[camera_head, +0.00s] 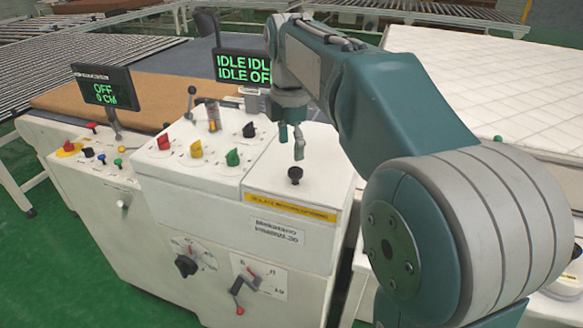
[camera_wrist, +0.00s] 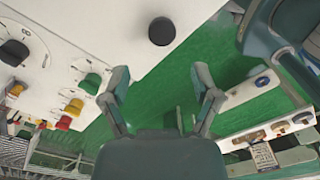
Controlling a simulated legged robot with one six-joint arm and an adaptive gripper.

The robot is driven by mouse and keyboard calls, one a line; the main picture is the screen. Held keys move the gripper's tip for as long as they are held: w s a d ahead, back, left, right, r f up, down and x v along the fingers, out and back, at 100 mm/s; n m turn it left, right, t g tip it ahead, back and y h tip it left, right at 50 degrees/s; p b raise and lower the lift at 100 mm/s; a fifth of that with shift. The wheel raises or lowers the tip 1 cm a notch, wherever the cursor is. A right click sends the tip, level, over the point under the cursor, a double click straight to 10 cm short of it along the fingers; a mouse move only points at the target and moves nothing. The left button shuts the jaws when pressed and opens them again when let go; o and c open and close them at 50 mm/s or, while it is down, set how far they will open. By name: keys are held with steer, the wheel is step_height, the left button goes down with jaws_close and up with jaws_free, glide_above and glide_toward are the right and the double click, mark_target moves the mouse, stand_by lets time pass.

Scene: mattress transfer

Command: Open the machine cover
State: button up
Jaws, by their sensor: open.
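The machine cover (camera_head: 262,185) is a white flat panel on the right part of the machine's top. It lies closed, with a yellow warning strip (camera_head: 290,207) along its front edge. A black round knob (camera_head: 295,175) stands on it and also shows at the top of the wrist view (camera_wrist: 162,31). My gripper (camera_head: 291,145) is open and empty, above and slightly behind the knob in the head view. In the wrist view, the fingers (camera_wrist: 160,78) are spread apart and the knob lies beyond their tips, not between them.
Yellow, green and black selector knobs (camera_head: 196,149) stand left of the cover. Two display screens (camera_head: 106,87) stand behind and to the left. A white quilted mattress (camera_head: 480,80) lies at the back right. Dials and a crank (camera_head: 240,287) are on the machine's front.

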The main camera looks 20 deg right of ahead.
mark_target(295, 170)
steer(key=f, duration=0.2)
steer(key=d+f, duration=0.1)
steer(key=f, duration=0.3)
steer(key=shift+d, duration=0.25)
steer(key=shift+a, duration=0.5)
steer(key=c, duration=0.9)
steer(key=shift+r, duration=0.1)
jaws_close()
